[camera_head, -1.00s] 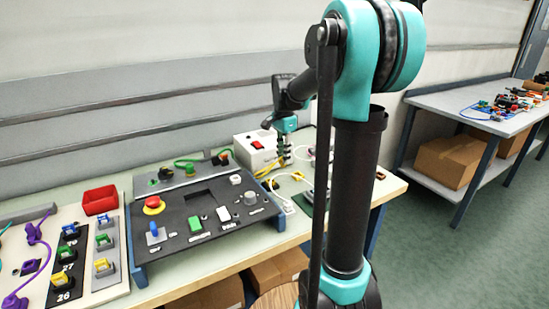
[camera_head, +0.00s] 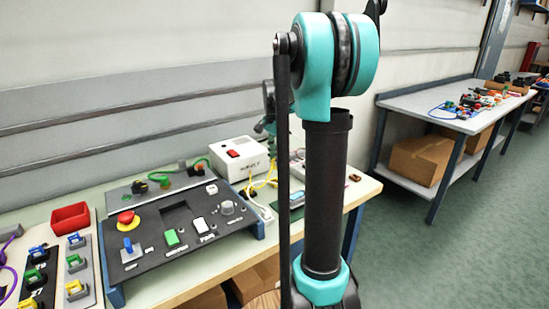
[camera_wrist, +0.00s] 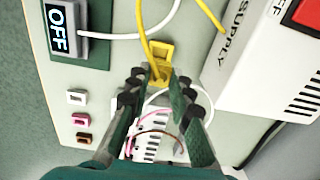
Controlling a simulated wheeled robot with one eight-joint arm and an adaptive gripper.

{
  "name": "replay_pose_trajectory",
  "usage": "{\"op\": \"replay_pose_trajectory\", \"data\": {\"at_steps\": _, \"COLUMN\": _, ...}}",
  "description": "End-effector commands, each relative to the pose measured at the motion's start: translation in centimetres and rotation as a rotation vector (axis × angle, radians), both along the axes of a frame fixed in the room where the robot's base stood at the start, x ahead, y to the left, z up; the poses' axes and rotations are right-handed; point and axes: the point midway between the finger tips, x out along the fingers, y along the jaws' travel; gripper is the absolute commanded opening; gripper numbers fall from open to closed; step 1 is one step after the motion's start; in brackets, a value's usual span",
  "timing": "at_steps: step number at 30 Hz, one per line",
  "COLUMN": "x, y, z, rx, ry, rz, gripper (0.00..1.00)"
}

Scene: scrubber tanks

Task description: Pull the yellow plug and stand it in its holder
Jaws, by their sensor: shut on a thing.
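In the wrist view my gripper (camera_wrist: 158,85) is closed in on a small yellow plug (camera_wrist: 158,76) with a yellow cable rising from it. A yellow square frame (camera_wrist: 161,49) with an opening shows just beyond the fingertips. Whether this frame is the holder or part of the plug I cannot tell. The plug's lower end is hidden between the fingers. In the head view my arm's upright link hides the gripper and the plug; a yellow cable (camera_head: 262,183) shows beside the white supply box (camera_head: 240,158).
In the wrist view a switch marked OFF (camera_wrist: 62,30) lies at upper left, the supply box (camera_wrist: 262,60) at right, and a white slotted block (camera_wrist: 150,148) with thin wires below.

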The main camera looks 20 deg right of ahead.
Motion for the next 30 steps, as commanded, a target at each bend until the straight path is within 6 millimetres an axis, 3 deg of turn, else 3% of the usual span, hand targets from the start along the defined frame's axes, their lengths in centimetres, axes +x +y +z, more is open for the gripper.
{"op": "replay_pose_trajectory", "data": {"at_steps": 18, "x": 0.0, "y": 0.0, "z": -4.1, "rx": 0.0, "ry": 0.0, "rz": 0.0, "gripper": 0.0}}
{"op": "replay_pose_trajectory", "data": {"at_steps": 30, "x": 0.0, "y": 0.0, "z": -4.5, "rx": 0.0, "ry": 0.0, "rz": 0.0, "gripper": 0.0}}
